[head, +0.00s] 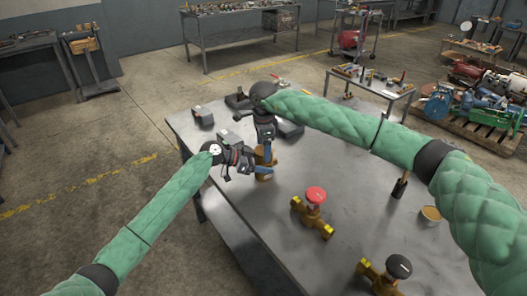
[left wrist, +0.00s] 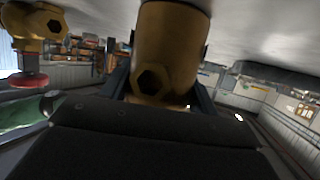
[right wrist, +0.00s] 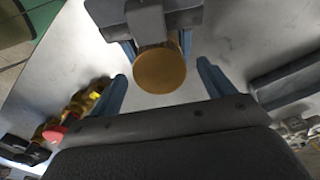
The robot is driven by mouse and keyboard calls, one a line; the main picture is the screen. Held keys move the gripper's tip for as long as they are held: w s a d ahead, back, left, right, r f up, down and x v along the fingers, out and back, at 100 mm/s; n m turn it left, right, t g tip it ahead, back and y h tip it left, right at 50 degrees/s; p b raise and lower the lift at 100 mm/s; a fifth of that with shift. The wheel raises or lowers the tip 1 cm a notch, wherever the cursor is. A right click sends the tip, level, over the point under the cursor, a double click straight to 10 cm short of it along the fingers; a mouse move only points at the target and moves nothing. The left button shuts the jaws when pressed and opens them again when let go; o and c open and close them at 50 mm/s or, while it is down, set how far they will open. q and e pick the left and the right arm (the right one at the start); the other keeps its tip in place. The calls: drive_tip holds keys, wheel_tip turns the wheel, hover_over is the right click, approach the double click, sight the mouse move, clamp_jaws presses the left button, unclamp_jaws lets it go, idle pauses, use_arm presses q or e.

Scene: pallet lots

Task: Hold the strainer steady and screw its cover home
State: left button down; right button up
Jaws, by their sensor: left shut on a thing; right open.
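The brass strainer (head: 264,172) stands near the left edge of the grey table. My left gripper (head: 251,164) is shut around its body from the side. In the left wrist view the strainer (left wrist: 170,50) fills the space between the fingers, with a dark hexagonal recess facing the camera. My right gripper (head: 266,142) is above it, pointing down. In the right wrist view its open fingers (right wrist: 162,78) stand either side of the strainer's smooth round brass top (right wrist: 160,71), with gaps. I cannot tell whether this top is the cover or how far it is screwed down.
A brass valve with a red handwheel (head: 315,196) and one with a black handwheel (head: 398,266) stand on the table (head: 280,215). A round tan tin (head: 431,214) and a dark-handled tool (head: 400,186) are at the right. Grey blocks (head: 203,116) lie towards the back.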

drive_tip(key=shift+r, duration=0.75)
drive_tip(key=shift+c, duration=0.6)
drive_tip(key=shift+t, duration=0.3)
drive_tip(key=r, duration=0.1)
drive_tip(key=w+r, duration=0.1)
drive_tip(key=r, duration=0.2)
drive_tip(key=shift+w+d, duration=0.15)
drive_tip(key=shift+d, duration=0.1)
drive_tip(key=shift+r+n, duration=0.3)
drive_tip(key=shift+n, duration=0.1)
drive_tip(key=shift+s+a+f+n, duration=0.15)
drive_tip(key=shift+s+f+n, duration=0.15)
drive_tip(key=shift+s+n, duration=0.5)
drive_tip(key=shift+w+a+n, duration=0.1)
drive_tip(key=shift+w+n, duration=0.05)
drive_tip(key=shift+n, duration=0.85)
